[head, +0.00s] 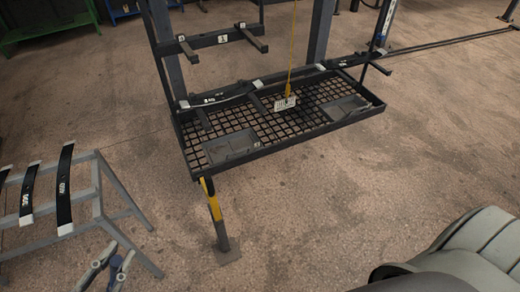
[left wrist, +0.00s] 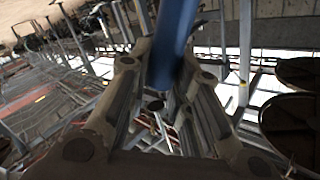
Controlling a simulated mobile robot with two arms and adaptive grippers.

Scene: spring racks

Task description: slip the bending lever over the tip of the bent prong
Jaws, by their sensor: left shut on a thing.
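My left gripper (head: 108,266) shows at the bottom left of the head view, in front of the sawhorse. It is shut on a blue bar, which I take for the bending lever (head: 116,264). In the left wrist view the blue bar (left wrist: 175,40) rises between the fingers; its far end is out of frame. The lever is well apart from the rack. Dark prongs stick out from the rack's upper bar (head: 215,39) and lower bar (head: 215,97). I cannot tell which prong is bent. My right gripper is not in view.
A grid-bottomed tray (head: 290,143) with grey bins (head: 232,147) juts out below the prongs. A yellow cable with a pale block (head: 286,103) hangs over it. A sawhorse (head: 97,193) holding leaf springs (head: 64,190) stands left. Floor (head: 320,220) before the rack is clear.

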